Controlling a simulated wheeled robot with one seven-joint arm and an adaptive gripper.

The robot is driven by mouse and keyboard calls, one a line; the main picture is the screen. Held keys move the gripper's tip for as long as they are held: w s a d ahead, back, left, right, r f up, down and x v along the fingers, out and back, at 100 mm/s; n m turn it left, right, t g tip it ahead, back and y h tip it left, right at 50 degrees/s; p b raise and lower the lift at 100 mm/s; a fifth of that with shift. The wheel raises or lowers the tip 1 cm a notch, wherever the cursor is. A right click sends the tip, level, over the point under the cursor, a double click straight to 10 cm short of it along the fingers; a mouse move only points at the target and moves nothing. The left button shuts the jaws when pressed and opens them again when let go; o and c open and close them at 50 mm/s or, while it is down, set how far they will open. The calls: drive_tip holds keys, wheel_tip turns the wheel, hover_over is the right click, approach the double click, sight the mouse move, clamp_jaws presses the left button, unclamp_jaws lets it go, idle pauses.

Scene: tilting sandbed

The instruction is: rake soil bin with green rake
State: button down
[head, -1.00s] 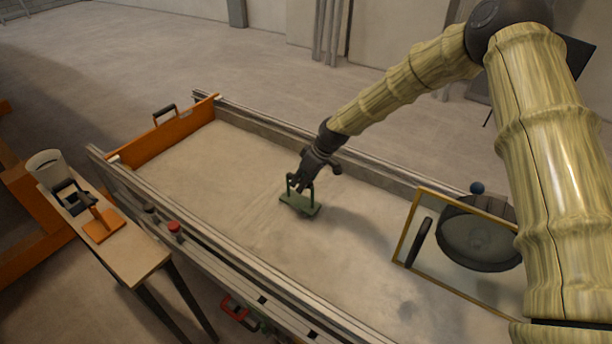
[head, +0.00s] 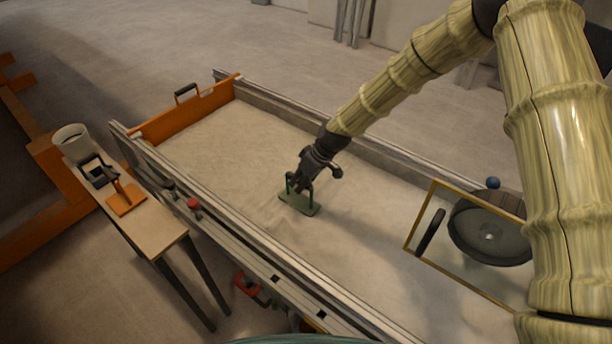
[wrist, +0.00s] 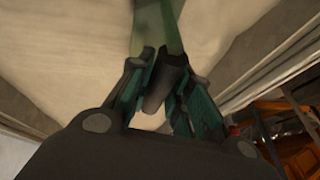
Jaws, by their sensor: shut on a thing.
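The green rake (head: 299,203) is in the middle of the soil bin in the head view, its flat head at the sand surface. My gripper (head: 302,184) is above it, shut on its handle. In the wrist view my gripper (wrist: 163,85) has its fingers on both sides of a dark grip, and the green rake (wrist: 172,25) extends beyond it over pale sand. The soil bin (head: 262,238) is a long trough with metal rails and pale sand. Whether the rake's underside touches the sand is hard to tell.
An orange end board (head: 190,112) closes the bin's far left end. A yellow-framed clear panel (head: 433,212) with a round dark sieve-like pan (head: 488,240) stands at the right. A narrow bench (head: 150,226) with a white cup (head: 71,138) and orange-based tool (head: 126,200) stands left.

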drive_tip(key=shift+s+a+p, duration=0.8)
drive_tip(key=shift+s+a, duration=1.7)
drive_tip(key=shift+s, duration=0.95)
wheel_tip(320, 180, up, 12)
drive_tip(key=p, duration=0.5)
drive_tip(key=shift+f, duration=0.2)
